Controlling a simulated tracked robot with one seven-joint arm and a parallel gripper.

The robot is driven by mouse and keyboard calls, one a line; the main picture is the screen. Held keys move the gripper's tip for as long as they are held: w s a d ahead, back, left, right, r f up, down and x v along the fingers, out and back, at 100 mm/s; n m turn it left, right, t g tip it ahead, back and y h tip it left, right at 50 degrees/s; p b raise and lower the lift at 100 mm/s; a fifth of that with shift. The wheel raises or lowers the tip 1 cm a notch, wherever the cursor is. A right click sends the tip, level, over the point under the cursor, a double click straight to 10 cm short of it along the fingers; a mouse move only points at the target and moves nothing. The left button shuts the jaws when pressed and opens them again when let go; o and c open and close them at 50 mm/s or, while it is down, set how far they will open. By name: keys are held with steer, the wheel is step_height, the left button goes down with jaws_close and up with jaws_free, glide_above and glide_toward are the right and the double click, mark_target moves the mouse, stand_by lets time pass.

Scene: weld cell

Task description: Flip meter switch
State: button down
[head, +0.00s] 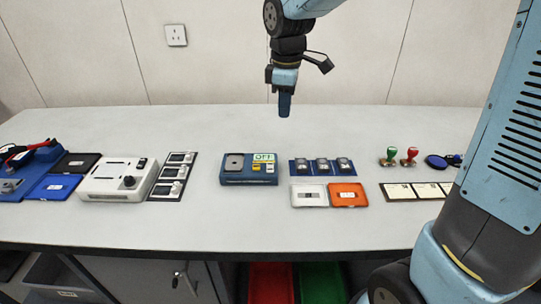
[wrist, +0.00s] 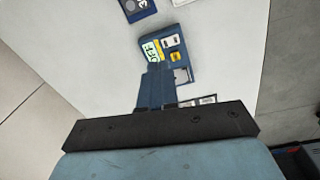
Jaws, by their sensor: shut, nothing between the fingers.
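The meter (head: 234,178) is a blue box on the table, with a grey square plate on its left and a small display (head: 264,157) reading OFF on its right. Small yellow and white switches (head: 257,168) sit below the display. In the wrist view, the meter (wrist: 148,43) lies beyond my fingers, which hide part of its lower side; the yellow switch (wrist: 175,57) and white switch (wrist: 169,41) show beside the display. My gripper (head: 284,112) is shut and empty, pointing down, above and behind the meter and to its right in the head view; its fingers (wrist: 158,68) also show in the wrist view.
To the right are several dark blue modules (head: 321,166), a white tray (head: 309,195), an orange tray (head: 348,195) and green and red stamps (head: 390,155). To the left are a panel of modules (head: 174,176) and a white machine (head: 112,185). The table behind the meter is clear.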

steer(key=shift+w+a+f+n+g, duration=0.2)
steer(key=shift+a+f+n, duration=0.2)
steer(key=shift+a, duration=0.2)
steer(key=shift+w+a+f+n+g, duration=0.1)
steer(key=shift+w+a+f+n, duration=0.15)
steer(key=shift+a+f, duration=0.3)
steer(key=shift+w+a+f+n+g, duration=0.1)
steer(key=shift+w+a+f+n, duration=0.2)
steer(key=shift+a, duration=0.35)
steer(key=shift+s+r, duration=0.1)
steer(key=shift+s, duration=0.2)
steer(key=shift+s+r, duration=0.2)
steer(key=shift+s, duration=0.4)
step_height(320, 180, up, 14)
steer(key=s, duration=0.2)
steer(key=shift+d+f, duration=0.1)
steer(key=s+d+f+m+t, duration=0.2)
steer(key=s+d+m, duration=0.6)
steer(key=d, duration=0.3)
steer(key=s+d+f+m+t, duration=0.3)
steer(key=s+d+m, duration=0.5)
steer(key=d+m, duration=0.2)
steer(key=shift+d+t, duration=0.3)
steer(key=shift+d, duration=0.95)
